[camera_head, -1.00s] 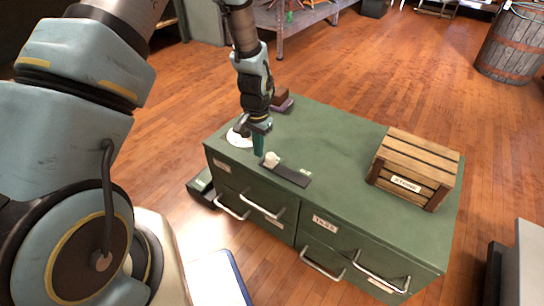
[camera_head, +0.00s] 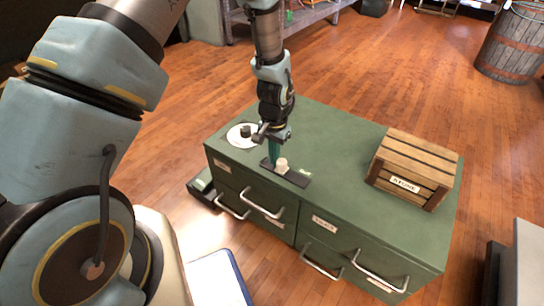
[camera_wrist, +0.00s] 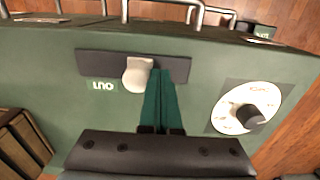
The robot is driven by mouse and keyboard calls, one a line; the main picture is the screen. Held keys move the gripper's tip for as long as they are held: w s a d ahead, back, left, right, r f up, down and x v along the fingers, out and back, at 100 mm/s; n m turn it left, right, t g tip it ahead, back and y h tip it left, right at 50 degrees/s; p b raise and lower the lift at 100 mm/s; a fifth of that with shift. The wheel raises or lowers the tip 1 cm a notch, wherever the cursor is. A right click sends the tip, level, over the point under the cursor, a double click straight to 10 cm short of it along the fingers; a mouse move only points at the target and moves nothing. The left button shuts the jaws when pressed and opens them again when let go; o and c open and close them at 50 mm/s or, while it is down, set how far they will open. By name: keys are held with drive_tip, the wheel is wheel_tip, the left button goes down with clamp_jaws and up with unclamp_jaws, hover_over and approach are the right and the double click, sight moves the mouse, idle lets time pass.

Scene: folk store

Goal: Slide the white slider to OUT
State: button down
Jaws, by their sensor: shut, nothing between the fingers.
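The white slider (camera_head: 282,165) stands on a dark track (camera_head: 297,178) on top of the green cabinet, about midway along it. The wrist view also shows the slider (camera_wrist: 137,76) on the track (camera_wrist: 98,64). The OUT label (camera_wrist: 103,86) lies beside the track's left part in the wrist view, the right part in the head view. My gripper (camera_wrist: 163,74) is shut and empty, its teal fingers pointing down at the track. The fingers are right beside the slider, on the side away from OUT, and appear to touch it.
A white dial with a dark knob (camera_head: 245,131) is on the cabinet top (camera_head: 340,145), left of the track in the head view. A wooden crate (camera_head: 412,165) stands at the right end. The top between track and crate is clear.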

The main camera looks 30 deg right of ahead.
sight(286, 163)
drive_tip(key=shift+s+d+p, duration=0.1)
drive_tip(key=shift+s+d, duration=0.25)
drive_tip(key=shift+s, duration=0.3)
drive_tip(key=shift+s+d+p, duration=0.1)
drive_tip(key=shift+s+d, duration=0.3)
drive_tip(key=shift+s, duration=0.25)
drive_tip(key=shift+s+d+p, duration=0.1)
drive_tip(key=shift+s+d, duration=0.25)
drive_tip(key=shift+s, duration=0.3)
drive_tip(key=shift+w+a, duration=0.1)
drive_tip(key=shift+w, duration=0.1)
drive_tip(key=shift+w+a, duration=0.4)
drive_tip(key=shift+w, duration=0.35)
wheel_tip(286, 163, up, 9)
drive_tip(key=p, duration=0.7)
drive_tip(key=shift+r+p, duration=0.1)
drive_tip(key=shift+p, duration=0.2)
